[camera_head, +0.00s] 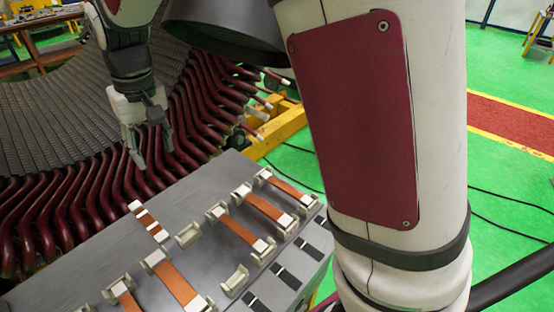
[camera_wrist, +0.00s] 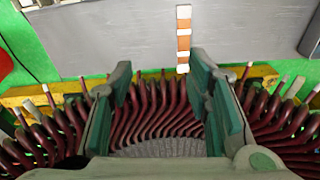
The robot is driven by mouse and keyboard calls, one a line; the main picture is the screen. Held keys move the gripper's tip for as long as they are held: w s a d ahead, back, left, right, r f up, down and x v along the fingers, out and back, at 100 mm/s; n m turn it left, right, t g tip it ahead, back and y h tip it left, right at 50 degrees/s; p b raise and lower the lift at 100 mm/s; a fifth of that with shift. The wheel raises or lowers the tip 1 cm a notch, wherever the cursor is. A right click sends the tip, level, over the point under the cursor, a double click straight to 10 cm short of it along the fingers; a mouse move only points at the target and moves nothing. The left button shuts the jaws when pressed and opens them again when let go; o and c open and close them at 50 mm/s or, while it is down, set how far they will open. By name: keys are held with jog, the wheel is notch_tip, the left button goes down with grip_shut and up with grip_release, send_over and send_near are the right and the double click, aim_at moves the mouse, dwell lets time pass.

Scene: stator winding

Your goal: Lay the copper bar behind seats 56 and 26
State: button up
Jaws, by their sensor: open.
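My gripper (camera_head: 154,157) is open and empty above the maroon coil ends, left of the grey bench. Its green fingers stand apart in the wrist view (camera_wrist: 160,75). A copper bar with white bands (camera_head: 148,221) lies by the bench's coil-side edge, outside the rows of holders. It also shows in the wrist view (camera_wrist: 184,43), beyond the fingertips and slightly right of the gap between them. Nothing touches it. Pale seats stand on the bench; an empty one (camera_head: 188,235) and another empty one (camera_head: 235,280) show. No seat numbers can be read.
Other copper bars lie in pale holders on the grey bench (camera_head: 205,185), including one on the right (camera_head: 288,192), one in the middle (camera_head: 239,233) and one near the front (camera_head: 175,282). Dense coil ends (camera_head: 60,205) border the bench. My arm covers the right-centre.

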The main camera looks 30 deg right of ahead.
jog(key=s+d+r+m+t, duration=0.1)
jog(key=s+d+r+t, duration=0.1)
jog(key=s+d+r, duration=0.75)
jog(key=s+d+f+m+t, duration=0.1)
jog(key=s+d, duration=0.3)
jog(key=s, duration=1.1)
jog(key=shift+s+d+f+t+h, duration=0.2)
jog(key=shift+s+f+t+h, duration=0.15)
jog(key=shift+f+t, duration=0.15)
